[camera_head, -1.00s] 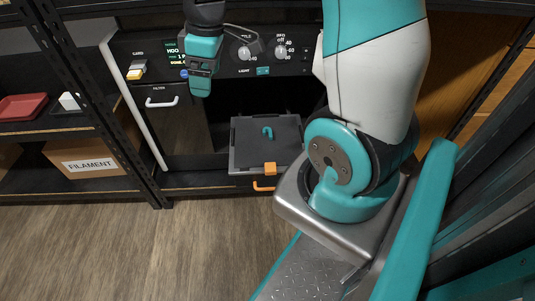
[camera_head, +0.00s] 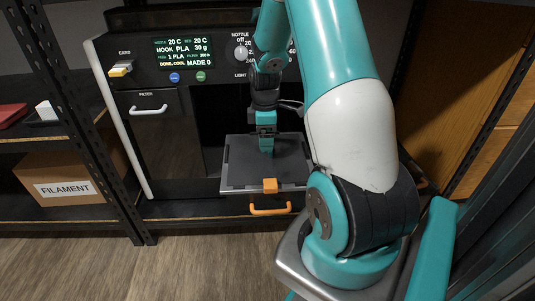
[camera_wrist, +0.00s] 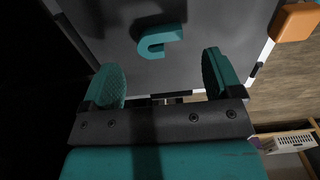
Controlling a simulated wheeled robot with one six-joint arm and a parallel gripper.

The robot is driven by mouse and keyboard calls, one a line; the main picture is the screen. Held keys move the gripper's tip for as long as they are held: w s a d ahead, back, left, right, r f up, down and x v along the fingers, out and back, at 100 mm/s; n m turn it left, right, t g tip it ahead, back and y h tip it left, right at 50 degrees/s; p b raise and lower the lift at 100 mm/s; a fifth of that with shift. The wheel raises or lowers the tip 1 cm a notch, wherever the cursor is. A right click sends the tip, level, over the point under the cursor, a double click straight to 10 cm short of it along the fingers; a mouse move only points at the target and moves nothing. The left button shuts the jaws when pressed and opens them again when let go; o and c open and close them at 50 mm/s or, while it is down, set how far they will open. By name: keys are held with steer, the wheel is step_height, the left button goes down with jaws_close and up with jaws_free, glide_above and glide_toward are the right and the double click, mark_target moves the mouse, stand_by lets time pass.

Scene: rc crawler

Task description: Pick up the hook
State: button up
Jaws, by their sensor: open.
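The teal hook (camera_wrist: 160,41) lies flat on the dark build plate, seen in the wrist view just ahead of my fingertips. My gripper (camera_wrist: 163,75) is open and empty, with its two teal fingers spread on either side of the hook's line. In the head view my gripper (camera_head: 266,147) hangs pointing down over the build plate (camera_head: 240,181). The hook is hidden behind the gripper in that view. The plate sticks out of the printer's opening.
The printer (camera_head: 190,45) has a lit screen, knobs and a filter door with a white handle (camera_head: 148,109). An orange block (camera_head: 270,185) sits at the plate's front edge, above an orange handle (camera_head: 270,209). A filament box (camera_head: 62,188) stands on the left shelf.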

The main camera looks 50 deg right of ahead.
step_height(320, 180, down, 4)
steer(key=shift+b, duration=0.95)
steer(key=shift+r, duration=0.1)
steer(key=c, duration=1)
